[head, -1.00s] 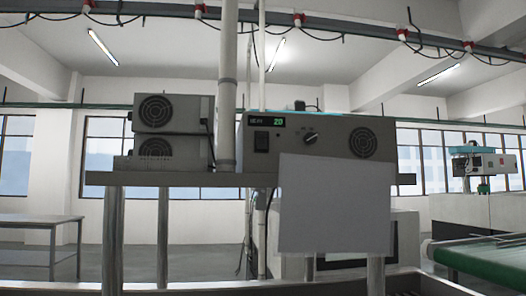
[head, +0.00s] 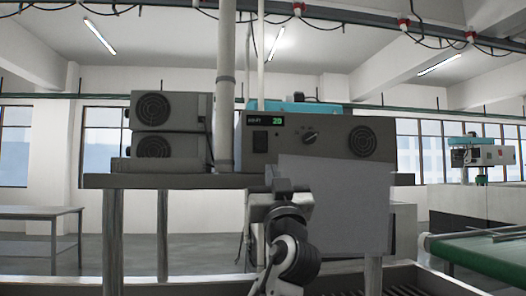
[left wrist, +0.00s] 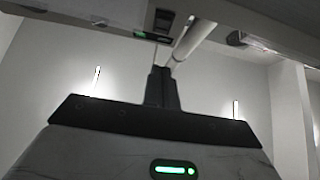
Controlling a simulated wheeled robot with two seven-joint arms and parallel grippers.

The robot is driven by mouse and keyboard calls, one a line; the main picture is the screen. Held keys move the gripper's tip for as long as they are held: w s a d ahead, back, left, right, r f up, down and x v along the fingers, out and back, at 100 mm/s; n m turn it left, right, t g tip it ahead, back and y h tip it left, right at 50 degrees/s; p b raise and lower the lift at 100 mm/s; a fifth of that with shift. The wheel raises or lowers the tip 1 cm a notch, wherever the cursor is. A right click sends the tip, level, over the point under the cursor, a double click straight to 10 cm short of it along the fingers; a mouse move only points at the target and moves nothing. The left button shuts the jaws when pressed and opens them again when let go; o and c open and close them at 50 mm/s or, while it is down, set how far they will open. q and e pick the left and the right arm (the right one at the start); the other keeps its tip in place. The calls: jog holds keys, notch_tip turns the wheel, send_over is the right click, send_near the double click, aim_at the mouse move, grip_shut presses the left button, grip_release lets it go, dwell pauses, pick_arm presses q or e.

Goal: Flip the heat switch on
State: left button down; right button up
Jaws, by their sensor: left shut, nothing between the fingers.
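In the left wrist view, the shut fingers (left wrist: 161,75) point up toward the box's underside, and the switch (left wrist: 163,19) shows near the top edge. My right gripper is not in view.
The control box (head: 325,142) also carries a knob (head: 310,136) and a fan grille. It stands on a grey shelf (head: 150,181) with two stacked fan units (head: 165,125) and a vertical pipe (head: 225,100) to its left.

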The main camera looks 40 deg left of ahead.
aim_at(261, 143)
pick_arm(q)
jog(key=p+x, duration=0.2)
jog(key=x, duration=0.2)
jog(key=f+p+x, duration=0.1)
jog(key=x, duration=0.3)
jog(key=w+a+p+x, duration=0.1)
jog(key=p+x, duration=0.1)
jog(key=x, duration=0.2)
jog(key=shift+f+p, duration=0.2)
jog(key=shift+p, duration=0.1)
jog(key=shift+w+a+f, duration=0.2)
jog(key=shift+w+a, duration=0.1)
jog(key=shift+a, duration=0.15)
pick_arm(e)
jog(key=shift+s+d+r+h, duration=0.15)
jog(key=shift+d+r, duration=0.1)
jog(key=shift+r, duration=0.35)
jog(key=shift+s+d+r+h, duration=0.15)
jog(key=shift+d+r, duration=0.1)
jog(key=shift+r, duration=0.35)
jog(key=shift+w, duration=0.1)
